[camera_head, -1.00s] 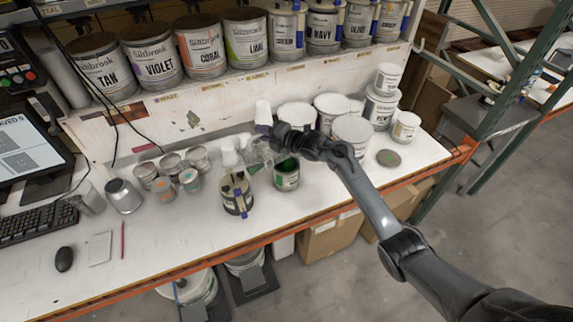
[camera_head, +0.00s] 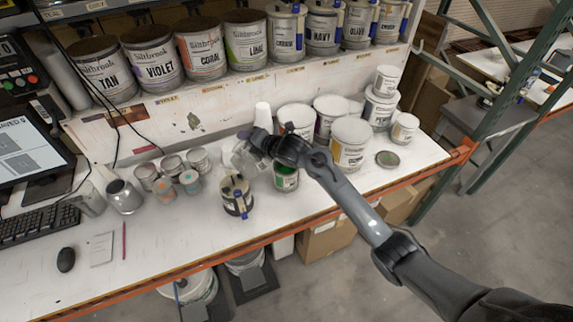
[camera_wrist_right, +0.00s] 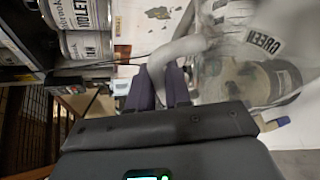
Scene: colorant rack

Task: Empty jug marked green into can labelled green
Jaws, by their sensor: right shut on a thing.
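My right gripper (camera_head: 258,140) is shut on the handle of a clear jug. The jug (camera_head: 247,157) hangs to the left of the gripper in the head view, its outline faint. In the right wrist view the jug (camera_wrist_right: 225,65) carries a "GREEN" label (camera_wrist_right: 264,40), slanted in the picture. The fingers (camera_wrist_right: 160,88) close around its handle. I cannot tell how much it holds. My left gripper is not in view.
A dark-topped can (camera_head: 237,196) stands just below the jug in the head view. Small pots (camera_head: 190,180) and a metal jar (camera_head: 123,196) stand left. White cans (camera_head: 350,142) crowd behind my right arm. The bench front is clear.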

